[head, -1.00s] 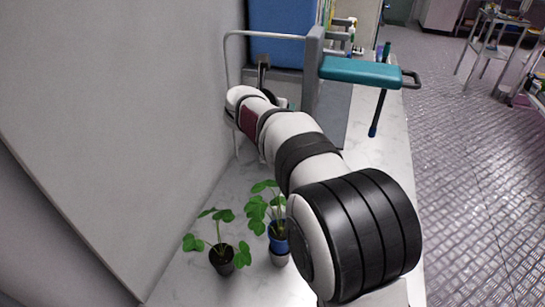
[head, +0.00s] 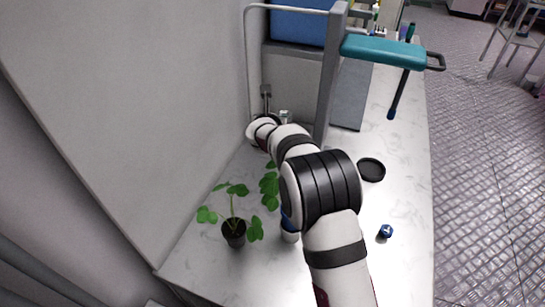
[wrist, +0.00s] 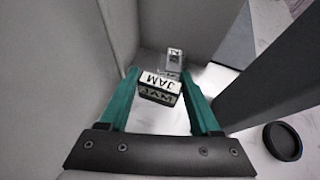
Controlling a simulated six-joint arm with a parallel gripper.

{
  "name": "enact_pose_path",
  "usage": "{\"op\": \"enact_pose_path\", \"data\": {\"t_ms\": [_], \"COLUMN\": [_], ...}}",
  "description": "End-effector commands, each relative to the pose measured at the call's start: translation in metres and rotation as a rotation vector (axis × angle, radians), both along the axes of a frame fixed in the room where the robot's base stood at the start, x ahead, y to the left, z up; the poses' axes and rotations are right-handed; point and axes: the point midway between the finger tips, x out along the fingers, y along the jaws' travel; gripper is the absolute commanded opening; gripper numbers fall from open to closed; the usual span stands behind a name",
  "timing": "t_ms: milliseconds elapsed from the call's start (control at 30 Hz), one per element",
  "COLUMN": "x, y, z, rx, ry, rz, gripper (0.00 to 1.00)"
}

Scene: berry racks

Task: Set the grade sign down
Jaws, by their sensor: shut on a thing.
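The grade sign (wrist: 158,88) is a small block with a white face lettered JAM and a darker lettered face. In the wrist view it sits between the teal fingers of my gripper (wrist: 160,78), which is shut on it. I cannot tell whether its underside touches the white marbled surface. In the head view my arm hides the sign and most of the gripper, at the foot of the grey rack (head: 331,75).
A small grey block (wrist: 174,60) stands just beyond the sign. A grey post rises at right. A potted plant (head: 234,232) stands left of my arm; another is partly hidden.

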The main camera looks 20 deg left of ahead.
Motion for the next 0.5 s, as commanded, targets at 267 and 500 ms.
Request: {"op": "enact_pose_path", "data": {"t_ms": [267,500], "x": [0.0,0.0], "y": [0.0,0.0], "z": [-0.063,-0.109], "rx": [-0.003,0.0], "ry": [0.002,0.0], "rz": [0.0,-0.001], "gripper": [0.12,0.12]}}
